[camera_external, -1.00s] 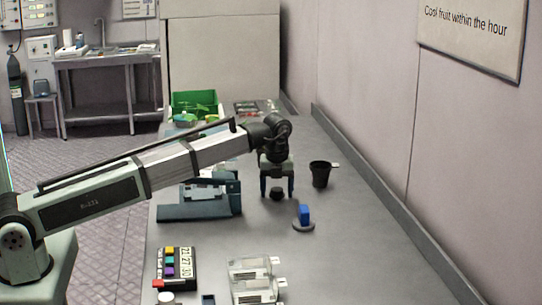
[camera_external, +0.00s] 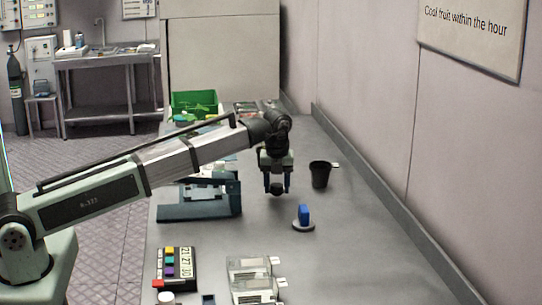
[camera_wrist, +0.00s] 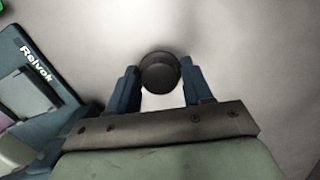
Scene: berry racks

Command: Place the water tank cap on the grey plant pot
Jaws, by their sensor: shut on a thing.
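A dark round cap (camera_external: 277,190) is between the two blue fingers of my gripper (camera_external: 276,187), which is shut on it. In the wrist view the cap (camera_wrist: 160,73) shows from above as a dark disc between the fingertips (camera_wrist: 160,68). It is at or just above the bench; I cannot tell the gap. The dark grey plant pot (camera_external: 320,174) stands upright on the bench, a short way right of my gripper. Its mouth faces up. It is not visible in the wrist view.
A blue block on a round grey base (camera_external: 303,217) stands in front and right of my gripper. A blue-grey device (camera_external: 200,203) is to the left, also in the wrist view (camera_wrist: 35,80). A green crate (camera_external: 194,103) is at the back. Clear boxes (camera_external: 252,275) lie in front.

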